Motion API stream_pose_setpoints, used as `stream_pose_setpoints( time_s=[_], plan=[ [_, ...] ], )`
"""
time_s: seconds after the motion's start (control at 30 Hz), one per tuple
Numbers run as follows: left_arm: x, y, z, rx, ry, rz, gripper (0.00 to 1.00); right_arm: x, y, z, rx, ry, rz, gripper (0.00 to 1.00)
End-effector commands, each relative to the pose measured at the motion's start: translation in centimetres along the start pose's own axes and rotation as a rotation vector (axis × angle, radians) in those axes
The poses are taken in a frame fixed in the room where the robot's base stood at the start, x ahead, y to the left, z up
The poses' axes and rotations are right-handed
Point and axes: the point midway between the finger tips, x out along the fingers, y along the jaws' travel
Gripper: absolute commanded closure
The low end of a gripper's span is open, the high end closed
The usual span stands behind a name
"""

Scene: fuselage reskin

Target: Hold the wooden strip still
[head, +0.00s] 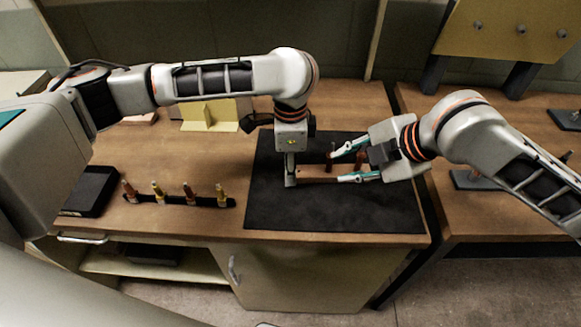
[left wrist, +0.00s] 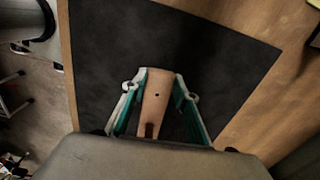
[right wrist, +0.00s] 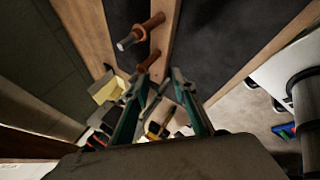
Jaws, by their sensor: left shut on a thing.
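The wooden strip (head: 318,171) lies over the black mat (head: 335,212) in the head view. My left gripper (head: 290,182) points down at the strip's left end. In the left wrist view the strip (left wrist: 156,98), with a small dark hole, sits between the fingers, and the gripper is shut on it. My right gripper (head: 346,164) comes in from the right with its fingers spread, around the strip's right part in the head view. In the right wrist view its fingers (right wrist: 160,85) are apart. Copper-coloured pegs (right wrist: 141,31) show beside the strip there.
A dark rack (head: 146,199) with several copper and gold pegs stands left of the mat. A black tray (head: 91,190) is at the far left. A yellow stand (head: 209,115) sits behind. The front of the mat is clear. A second table (head: 480,214) is at right.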

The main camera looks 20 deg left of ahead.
Motion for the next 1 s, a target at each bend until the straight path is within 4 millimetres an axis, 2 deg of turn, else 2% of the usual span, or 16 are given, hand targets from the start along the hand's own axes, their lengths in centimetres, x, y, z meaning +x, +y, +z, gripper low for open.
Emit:
stream_pose_setpoints(
  time_s=[0.4,0.6,0.8,1.0],
  plan=[
    [0.0,0.0,0.0,-0.001,0.0,-0.001,0.95,-0.6,2.1,-0.9,-0.94,-0.026,-0.202,0.74],
    [0.0,0.0,0.0,-0.001,0.0,-0.001,0.95,-1.2,2.9,-0.8,-1.336,-0.002,-0.31,0.74],
    [0.0,0.0,0.0,-0.001,0.0,-0.001,0.95,-1.7,3.3,-0.7,-1.569,0.027,-0.381,0.74],
    [0.0,0.0,0.0,0.0,0.0,-0.001,0.95,-1.4,3.3,-0.5,-1.633,0.039,-0.402,0.74]
  ],
)
